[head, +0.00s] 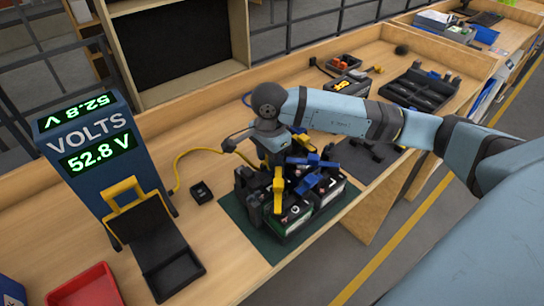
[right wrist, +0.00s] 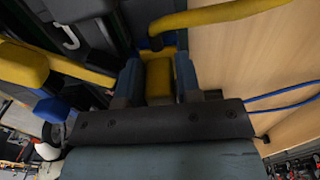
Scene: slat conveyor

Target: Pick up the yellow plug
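The yellow plug (right wrist: 158,80) sits between the two fingers of my right gripper (right wrist: 158,75) in the right wrist view, with no clear gap on either side. A thick yellow cable (right wrist: 215,16) runs just beyond it. A yellow part (head: 278,190) shows just below the fingers. The arm and gripper hide some of the plug and the block top. My left gripper is not in view.
The block stands on a green mat (head: 243,222). Blue and yellow parts crowd its top. A voltmeter (head: 92,140) reading 52.8 V, a black holder with a yellow handle (head: 155,245) and a red tray (head: 82,288) stand left. A black tool tray (head: 420,90) lies at the back right.

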